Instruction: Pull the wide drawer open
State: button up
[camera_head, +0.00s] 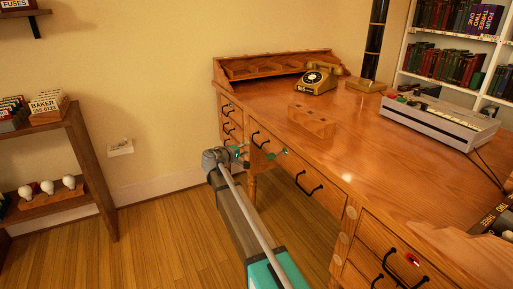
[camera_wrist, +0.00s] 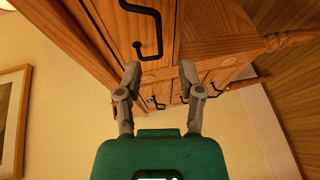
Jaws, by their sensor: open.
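The wide drawer (camera_head: 285,168) is the long wooden front under the middle of the desk, with two black bar handles, a left one (camera_head: 260,139) and a right one (camera_head: 308,185). Its front looks flush with the desk. My gripper (camera_head: 262,153) is in front of the drawer's left part, just below the left handle, partly hidden by my arm. In the wrist view my gripper (camera_wrist: 160,82) is open, with nothing between its fingers. A black handle (camera_wrist: 145,28) on a wooden front, apparently the wide drawer's, is near the top, beyond the left finger and apart from it.
Small drawers (camera_head: 228,122) are stacked left of the wide drawer, and more drawers (camera_head: 380,258) stand at the right. A desk leg (camera_head: 252,188) is near my gripper. Floor (camera_head: 165,235) at left is clear.

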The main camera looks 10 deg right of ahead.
aim_at(256, 144)
jog(key=b+x, duration=0.1)
jog(key=x, duration=0.6)
jog(key=shift+w+d, duration=0.1)
grip_shut()
dwell(0.3)
